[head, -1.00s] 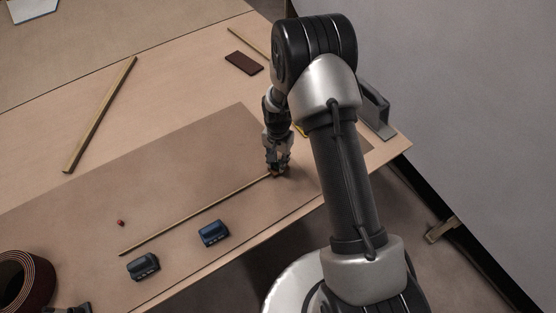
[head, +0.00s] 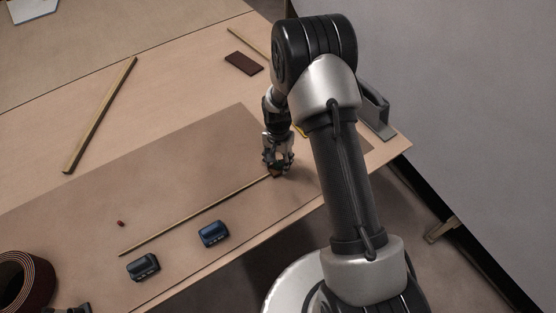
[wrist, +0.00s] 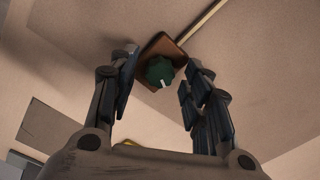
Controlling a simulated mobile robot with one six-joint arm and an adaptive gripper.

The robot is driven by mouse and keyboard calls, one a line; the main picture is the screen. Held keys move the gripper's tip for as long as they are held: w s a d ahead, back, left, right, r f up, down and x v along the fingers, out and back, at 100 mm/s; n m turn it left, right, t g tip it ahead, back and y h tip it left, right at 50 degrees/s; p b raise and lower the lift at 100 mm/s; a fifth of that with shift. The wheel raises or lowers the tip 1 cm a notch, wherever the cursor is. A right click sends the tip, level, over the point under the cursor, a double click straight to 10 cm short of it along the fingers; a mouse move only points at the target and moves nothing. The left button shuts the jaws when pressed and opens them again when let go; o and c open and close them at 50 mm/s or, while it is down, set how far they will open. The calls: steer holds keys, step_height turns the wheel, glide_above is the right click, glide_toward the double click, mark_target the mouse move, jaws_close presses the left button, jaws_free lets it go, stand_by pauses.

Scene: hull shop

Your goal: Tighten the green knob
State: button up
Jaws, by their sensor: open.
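The green knob (wrist: 160,71) shows in the wrist view, with a white mark on its lower edge. It sits on a brown block (wrist: 171,48) at the end of a long thin wooden strip (wrist: 203,25). My gripper (wrist: 158,84) is open, with a finger on each side of the knob and a gap on both sides. The knob itself is hidden there by my gripper.
Two small clamp-like blocks, one blue (head: 213,233) and one dark grey (head: 143,266), lie near the front edge. A small red piece (head: 121,223), a wooden bar (head: 100,115), a dark brown block (head: 244,63) and a coiled roll (head: 24,279) lie around. A grey bracket (head: 376,110) stands at right.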

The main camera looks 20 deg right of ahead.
step_height(320, 180, up, 12)
stand_by(0.6)
step_height(320, 180, up, 8)
steer(key=n, duration=0.1)
glide_above(278, 163)
steer(key=s, duration=0.2)
steer(key=s+r+n+t, duration=0.2)
steer(key=s+r+n, duration=0.1)
steer(key=s+r, duration=0.6)
steer(key=s+r+n+t, duration=0.1)
steer(key=s+r+n, duration=0.1)
steer(key=s, duration=0.6)
steer(key=s+r+n+t, duration=0.1)
steer(key=s+r+n, duration=0.1)
steer(key=s+r, duration=0.3)
steer(key=s, duration=0.3)
steer(key=shift+s+r+t, duration=0.2)
steer(key=shift+s+t, duration=0.1)
steer(key=shift+s, duration=0.1)
